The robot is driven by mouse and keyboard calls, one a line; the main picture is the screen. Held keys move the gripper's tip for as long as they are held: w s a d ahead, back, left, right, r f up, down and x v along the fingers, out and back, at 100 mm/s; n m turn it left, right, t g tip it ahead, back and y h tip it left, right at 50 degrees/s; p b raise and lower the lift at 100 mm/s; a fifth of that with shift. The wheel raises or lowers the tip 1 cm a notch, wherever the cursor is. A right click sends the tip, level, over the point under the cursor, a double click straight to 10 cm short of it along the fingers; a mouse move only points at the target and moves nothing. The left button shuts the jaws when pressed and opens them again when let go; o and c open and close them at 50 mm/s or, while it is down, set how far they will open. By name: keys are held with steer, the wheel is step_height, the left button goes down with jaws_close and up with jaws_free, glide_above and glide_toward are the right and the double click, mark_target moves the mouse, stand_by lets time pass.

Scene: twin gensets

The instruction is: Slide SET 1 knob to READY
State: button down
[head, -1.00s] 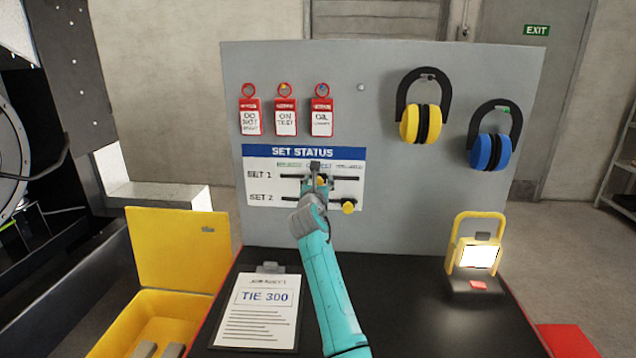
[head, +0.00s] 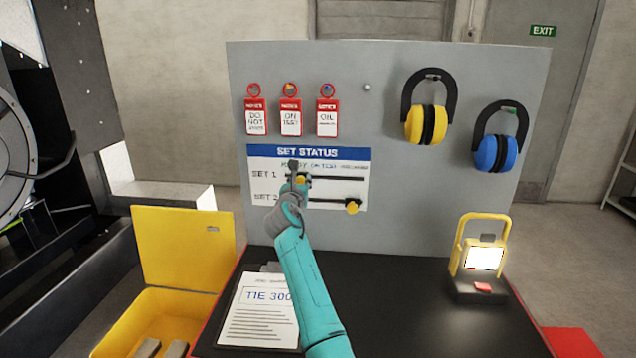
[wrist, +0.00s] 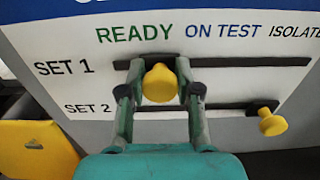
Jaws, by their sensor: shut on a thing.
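The SET STATUS panel (head: 258,162) is on the grey board, with SET 1 and SET 2 slots and the words READY, ON TEST and ISOLATED, the last cut off in the wrist view. The yellow SET 1 knob (wrist: 160,84) sits under the word READY (wrist: 134,33), toward the left end of the SET 1 slot (wrist: 240,61). My gripper (wrist: 160,92) is shut on this knob, one finger on each side. In the head view my gripper (head: 297,178) partly hides the knob. The yellow SET 2 knob (wrist: 272,122) is at the right of its slot.
Three red-and-white tags (head: 291,118) hang above the panel. Yellow earmuffs (head: 427,122) and blue earmuffs (head: 495,152) hang at right. A lit work lamp (head: 482,258) and a TIE 300 clipboard (head: 255,318) are on the black bench. A yellow box (head: 187,245) stands open at left.

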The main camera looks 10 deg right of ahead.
steer(key=shift+w+a+r, duration=0.1)
steer(key=shift+w+a, duration=0.1)
steer(key=shift+a, duration=0.5)
steer(key=shift+w+a+r, duration=0.1)
steer(key=shift+w+a, duration=0.1)
steer(key=shift+a, duration=0.45)
steer(key=c, duration=0.8)
jaws_free()
steer(key=shift+w+a+f, duration=0.1)
steer(key=shift+f, duration=0.1)
steer(key=v, duration=1.2)
